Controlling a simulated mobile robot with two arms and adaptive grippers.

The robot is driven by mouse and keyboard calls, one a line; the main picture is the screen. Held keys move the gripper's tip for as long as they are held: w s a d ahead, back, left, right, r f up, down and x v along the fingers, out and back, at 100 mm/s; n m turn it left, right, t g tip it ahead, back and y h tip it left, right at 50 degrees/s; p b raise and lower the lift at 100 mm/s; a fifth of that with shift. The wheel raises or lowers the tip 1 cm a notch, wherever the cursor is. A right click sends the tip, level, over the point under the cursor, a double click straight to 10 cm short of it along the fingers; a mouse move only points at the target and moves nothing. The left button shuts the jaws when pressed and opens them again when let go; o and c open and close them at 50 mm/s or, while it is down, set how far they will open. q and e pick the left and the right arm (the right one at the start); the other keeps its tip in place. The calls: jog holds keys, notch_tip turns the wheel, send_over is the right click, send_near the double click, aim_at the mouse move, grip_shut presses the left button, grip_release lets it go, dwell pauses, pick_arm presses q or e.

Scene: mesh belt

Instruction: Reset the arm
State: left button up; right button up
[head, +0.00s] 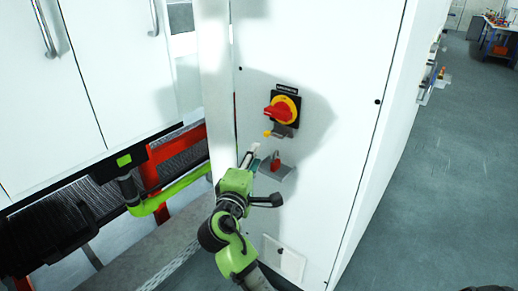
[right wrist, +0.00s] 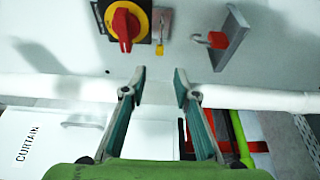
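A red rotary switch on a yellow disc (head: 285,108) is mounted on the front of a white cabinet (head: 320,55). It also shows at the top of the right wrist view (right wrist: 124,25). A small yellow item (right wrist: 160,47) hangs beside it. My right gripper (head: 254,156) is in front of the cabinet, below and left of the switch. In the right wrist view its two fingers (right wrist: 158,82) are spread, with nothing between them. A red padlock (right wrist: 217,40) is on a small grey bracket (right wrist: 236,32), apart from the fingers.
The grey bracket (head: 288,172) juts from the cabinet close to my right gripper. White doors with handles (head: 85,80) stand at the left, above a red frame (head: 150,172) and a dark mesh belt (head: 180,160). Open grey floor (head: 440,190) lies to the right.

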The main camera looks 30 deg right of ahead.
jog(key=shift+v, duration=0.8)
